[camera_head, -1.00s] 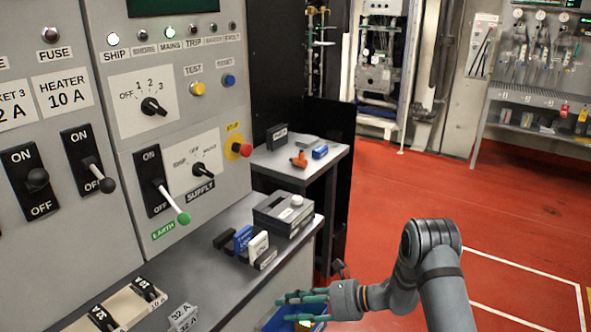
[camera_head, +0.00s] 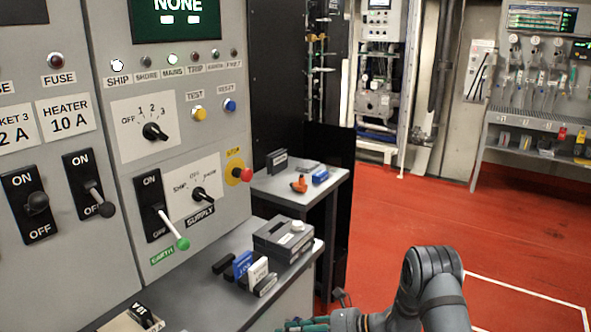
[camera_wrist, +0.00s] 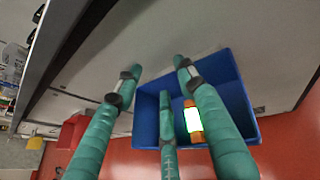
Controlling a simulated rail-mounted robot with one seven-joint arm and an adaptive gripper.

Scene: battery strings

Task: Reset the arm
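My arm (camera_head: 432,285) rises at the lower right of the head view, bent at the elbow. My gripper (camera_head: 300,324) is cut off at the bottom edge there, with only parts of its teal fingers showing. In the wrist view my gripper (camera_wrist: 160,75) has three teal fingers spread apart with nothing held between them. Beyond the fingers is a blue bin (camera_wrist: 232,82). An orange item with a glowing pale green face (camera_wrist: 192,118) shows inside the bin, partly behind the fingers.
A grey switch panel (camera_head: 120,80) fills the left. Its ledge carries a grey box (camera_head: 284,238) and several small blocks. A small side table (camera_head: 285,188) holds an orange item and a blue block. Red floor (camera_head: 400,220) lies open on the right, before a back bench (camera_head: 530,155).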

